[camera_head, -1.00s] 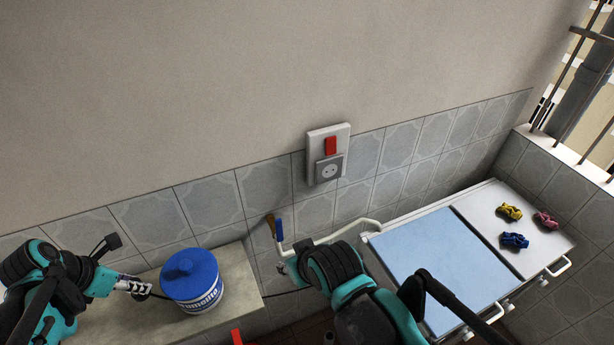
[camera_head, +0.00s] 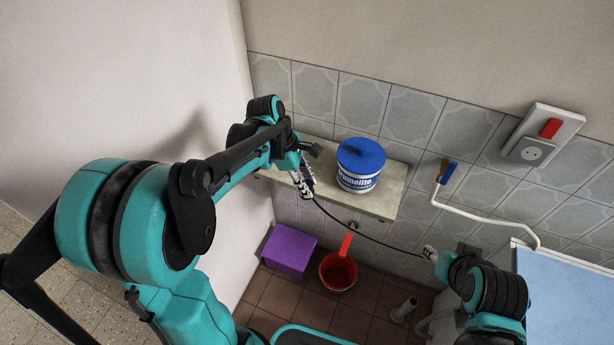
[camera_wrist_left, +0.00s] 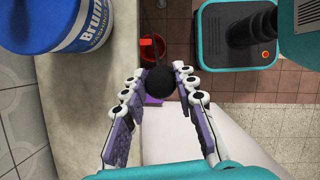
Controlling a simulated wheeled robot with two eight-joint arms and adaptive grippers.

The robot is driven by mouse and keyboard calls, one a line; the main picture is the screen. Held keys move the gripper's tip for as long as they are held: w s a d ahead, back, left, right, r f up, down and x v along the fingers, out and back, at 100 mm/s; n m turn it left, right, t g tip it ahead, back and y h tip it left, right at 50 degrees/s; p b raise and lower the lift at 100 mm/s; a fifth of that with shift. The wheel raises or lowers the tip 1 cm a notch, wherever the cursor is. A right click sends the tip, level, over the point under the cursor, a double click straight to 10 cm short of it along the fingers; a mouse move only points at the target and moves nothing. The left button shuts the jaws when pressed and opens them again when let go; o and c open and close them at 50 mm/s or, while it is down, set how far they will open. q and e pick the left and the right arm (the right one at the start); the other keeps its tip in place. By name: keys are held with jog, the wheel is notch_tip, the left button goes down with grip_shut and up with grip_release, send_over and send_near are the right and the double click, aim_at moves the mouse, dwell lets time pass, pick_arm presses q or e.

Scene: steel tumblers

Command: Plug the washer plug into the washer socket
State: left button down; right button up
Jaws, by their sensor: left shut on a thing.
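The washer socket (camera_head: 530,151) is a grey outlet at the lower part of a white wall plate with a red switch (camera_head: 551,128), at the right in the head view; nothing is in it. My left gripper (camera_head: 305,182) is just left of the blue-lidded tub, far from the socket. In the left wrist view its fingers (camera_wrist_left: 162,88) are shut on the black, rounded washer plug (camera_wrist_left: 160,82). A thin black cable (camera_head: 365,236) runs from there towards my right gripper (camera_head: 430,253), low at the right. Whether that gripper holds the cable I cannot tell.
The white tub with blue lid (camera_head: 360,165) stands on a narrow ledge (camera_head: 388,202). Below on the tiled floor are a purple box (camera_head: 289,251) and a red dipper (camera_head: 338,270).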

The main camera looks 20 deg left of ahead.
pick_arm(q)
notch_tip(320, 180, down, 14)
jog(key=s+m+g+y+b, duration=0.1)
jog(key=m+g+y+b, duration=0.2)
jog(key=m, duration=1.6)
jog(key=shift+s+a+g+y+b, duration=0.25)
jog(key=shift+a+g+y, duration=0.3)
jog(key=shift+g, duration=0.55)
jog(key=shift+d+r, duration=0.1)
jog(key=shift+r, duration=0.05)
